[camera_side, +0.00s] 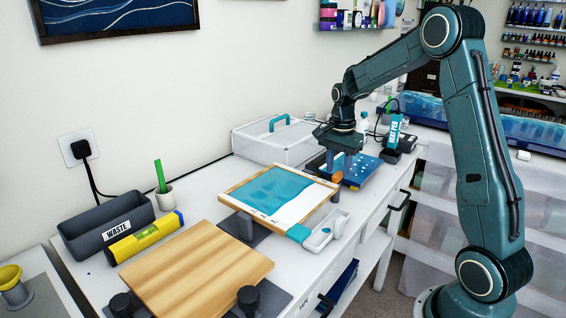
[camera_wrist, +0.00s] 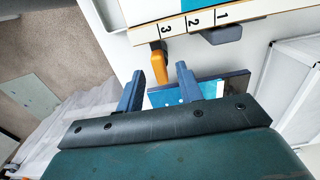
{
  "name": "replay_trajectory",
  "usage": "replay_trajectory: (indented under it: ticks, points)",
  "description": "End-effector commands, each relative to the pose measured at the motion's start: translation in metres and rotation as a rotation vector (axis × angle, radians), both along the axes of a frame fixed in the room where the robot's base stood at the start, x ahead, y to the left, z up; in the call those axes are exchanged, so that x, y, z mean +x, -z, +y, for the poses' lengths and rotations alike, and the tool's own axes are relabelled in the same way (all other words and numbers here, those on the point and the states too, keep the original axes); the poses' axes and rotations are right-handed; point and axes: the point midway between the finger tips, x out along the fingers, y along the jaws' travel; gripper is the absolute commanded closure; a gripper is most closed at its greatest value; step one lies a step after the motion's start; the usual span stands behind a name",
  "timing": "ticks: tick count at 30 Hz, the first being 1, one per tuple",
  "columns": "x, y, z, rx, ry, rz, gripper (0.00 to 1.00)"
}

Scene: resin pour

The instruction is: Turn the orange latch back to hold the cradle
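The orange latch (camera_side: 337,176) is at the far right corner of the cradle, a framed board (camera_side: 228,195) carrying a blue resin pour. In the wrist view, the latch (camera_wrist: 160,66) hangs by the cradle edge (camera_wrist: 190,24), near the number 3. My gripper (camera_side: 338,164) points down close to the latch. In the wrist view, my gripper (camera_wrist: 159,73) has its two blue fingers well apart, and the latch shows in the gap between them. No finger visibly touches the latch. I cannot tell how far below the fingertips it lies.
A blue board (camera_side: 358,172) lies beneath my gripper, with a heat pen (camera_side: 394,134) behind it. A clear lidded box (camera_side: 275,145) stands behind the cradle. A white tray (camera_side: 325,232) sits at its front right. A wooden board (camera_side: 195,268) and waste bin (camera_side: 105,222) are nearer.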

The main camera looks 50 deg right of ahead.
Motion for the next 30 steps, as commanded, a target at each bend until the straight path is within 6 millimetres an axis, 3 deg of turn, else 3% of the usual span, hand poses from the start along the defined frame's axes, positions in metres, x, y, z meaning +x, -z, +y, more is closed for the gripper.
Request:
replay_trajectory:
  ticks: [18, 24, 30]
  points:
    - [0.001, -0.096, 0.000, -0.003, 0.001, -0.005, 0.64]
    - [0.000, -0.118, 0.000, -0.002, 0.001, -0.003, 0.64]
    - [0.000, -0.127, 0.000, -0.001, 0.001, -0.002, 0.64]
